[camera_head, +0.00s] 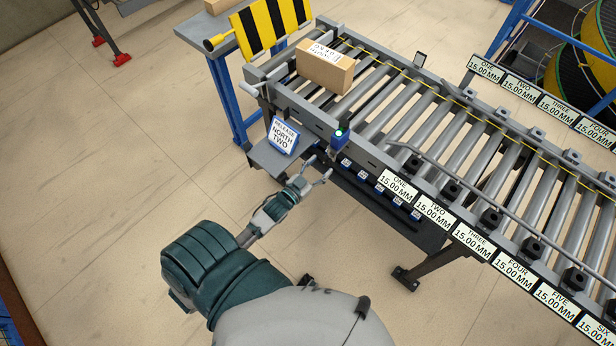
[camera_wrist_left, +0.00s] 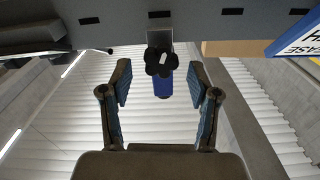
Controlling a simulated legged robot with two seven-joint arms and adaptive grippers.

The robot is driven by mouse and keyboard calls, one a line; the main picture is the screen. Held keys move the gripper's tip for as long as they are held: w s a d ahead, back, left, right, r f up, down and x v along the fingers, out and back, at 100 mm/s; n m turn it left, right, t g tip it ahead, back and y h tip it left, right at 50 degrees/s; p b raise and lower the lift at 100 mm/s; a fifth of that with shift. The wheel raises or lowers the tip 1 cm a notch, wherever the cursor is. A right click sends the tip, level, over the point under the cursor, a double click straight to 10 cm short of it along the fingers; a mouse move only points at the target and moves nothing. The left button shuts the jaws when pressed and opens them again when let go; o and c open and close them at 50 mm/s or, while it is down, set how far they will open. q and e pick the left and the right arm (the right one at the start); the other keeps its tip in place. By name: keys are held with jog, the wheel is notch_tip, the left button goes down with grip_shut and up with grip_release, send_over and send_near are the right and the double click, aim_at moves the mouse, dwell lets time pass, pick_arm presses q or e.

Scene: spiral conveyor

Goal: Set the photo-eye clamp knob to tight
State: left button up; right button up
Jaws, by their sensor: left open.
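The photo-eye (camera_head: 339,139) is a small blue block with a lit green lamp, mounted on the near side rail of the conveyor. In the left wrist view a black lobed knob (camera_wrist_left: 159,63) sits under a grey bracket, with the blue photo-eye body (camera_wrist_left: 163,86) just behind it. My left gripper (camera_head: 319,168) is open and empty, just in front of and below the photo-eye. In the wrist view its fingers (camera_wrist_left: 160,84) stand on either side of the knob and blue body, apart from both. Any tight marking is not readable. My right gripper is not in view.
A cardboard box (camera_head: 326,67) lies on the conveyor rollers (camera_head: 452,130). A release sign (camera_head: 283,136) stands left of the photo-eye. Numbered 15.00 MM labels (camera_head: 433,211) line the near rail. A striped barrier (camera_head: 270,28) stands at the conveyor's end. The floor at left is clear.

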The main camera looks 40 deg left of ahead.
pick_arm(q)
jog(key=s, duration=0.9)
jog(key=shift+a, duration=0.35)
